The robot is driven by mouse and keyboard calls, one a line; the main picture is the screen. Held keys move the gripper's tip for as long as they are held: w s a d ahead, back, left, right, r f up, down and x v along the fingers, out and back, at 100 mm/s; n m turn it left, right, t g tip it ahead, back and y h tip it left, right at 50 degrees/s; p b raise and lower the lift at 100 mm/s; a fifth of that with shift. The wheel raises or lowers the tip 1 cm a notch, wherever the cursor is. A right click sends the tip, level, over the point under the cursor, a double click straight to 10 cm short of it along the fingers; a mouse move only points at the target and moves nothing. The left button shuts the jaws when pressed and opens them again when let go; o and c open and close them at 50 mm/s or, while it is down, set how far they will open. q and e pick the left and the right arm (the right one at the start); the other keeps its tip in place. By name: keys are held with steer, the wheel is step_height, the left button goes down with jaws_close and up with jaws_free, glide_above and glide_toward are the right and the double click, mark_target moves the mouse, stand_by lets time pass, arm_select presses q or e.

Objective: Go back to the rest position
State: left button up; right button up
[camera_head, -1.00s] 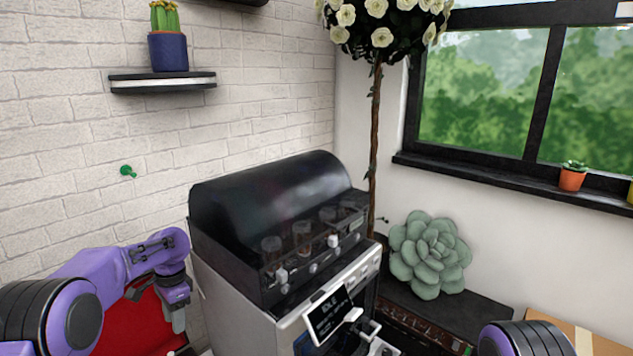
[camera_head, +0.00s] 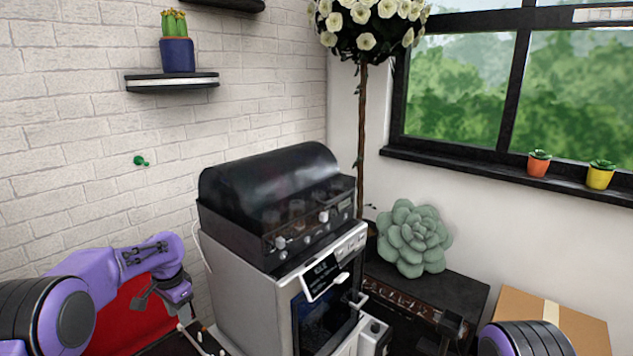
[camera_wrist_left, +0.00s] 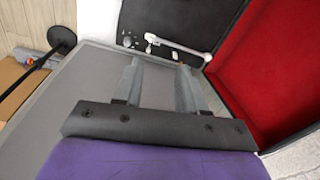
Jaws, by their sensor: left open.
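My left gripper (camera_wrist_left: 157,84) is open and empty in the left wrist view, its two grey fingers apart over a grey surface (camera_wrist_left: 85,95). In the head view my purple left arm comes in from the lower left and bends down at the wrist, with the gripper (camera_head: 190,308) partly seen beside a red panel (camera_head: 140,318). My right arm shows only as a dark and purple joint at the bottom right; its gripper is out of view.
A machine with a dark hood (camera_head: 275,195) stands in the middle, right of my left arm. A green succulent (camera_head: 413,238) and a cardboard box (camera_head: 550,318) are to the right.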

arm_select(q)
steer(key=s+d+f+n+t, duration=0.1)
steer(key=d+f+n+t, duration=0.15)
steer(key=f, duration=0.35)
steer(key=d+f+n+t, duration=0.1)
steer(key=f+n+t, duration=0.1)
steer(key=f+n, duration=0.3)
steer(key=s+f, duration=0.2)
steer(key=f, duration=0.1)
steer(key=s+f+n+b, duration=0.1)
steer(key=s+f, duration=0.2)
steer(key=s+f+n+t+b, duration=0.1)
steer(key=s+f, duration=0.2)
steer(key=shift+s+d+y, duration=0.25)
steer(key=shift+d+y, duration=0.05)
steer(key=s+f+n+g+b, duration=0.1)
steer(key=s+f, duration=0.2)
steer(key=s, duration=0.8)
steer(key=s+f+n+g+y+b, duration=0.1)
steer(key=s+f+b, duration=0.1)
steer(key=s, duration=1)
steer(key=s+f+n+g+y+b, duration=0.1)
steer(key=s+f, duration=0.3)
steer(key=s, duration=0.8)
steer(key=shift+d+b, duration=0.2)
steer(key=shift+b, duration=0.2)
steer(key=shift+s+n, duration=0.1)
steer(key=shift+n, duration=0.15)
